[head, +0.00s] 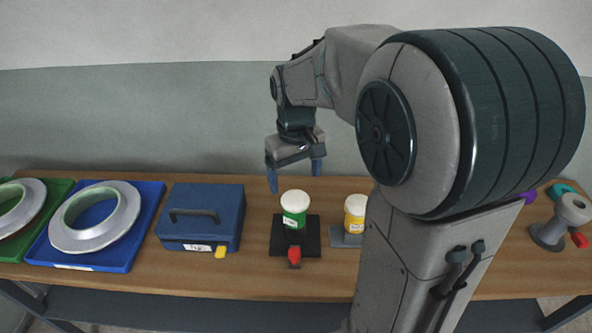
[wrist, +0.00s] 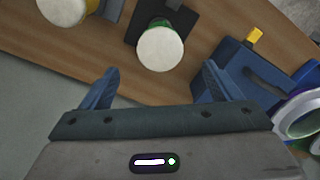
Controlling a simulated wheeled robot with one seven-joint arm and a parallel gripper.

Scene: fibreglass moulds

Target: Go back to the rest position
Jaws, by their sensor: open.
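My gripper (head: 295,175) is open and empty. Its two blue fingers point down above the back part of the bench, over a green jar with a white lid (head: 294,209). In the wrist view my gripper (wrist: 160,85) has its fingers spread wide, with nothing between them. The green jar's white lid (wrist: 160,49) shows just beyond the fingertips, apart from them. The jar stands upright on a black stand (head: 283,240) with a red part at its front.
A blue box with a handle (head: 202,217) stands left of the jar. Farther left, pale rings lie on a blue tray (head: 130,254) and a green tray (head: 58,190). A yellow jar (head: 355,212) stands to the right, partly beside my arm. A grey fixture (head: 552,232) is at far right.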

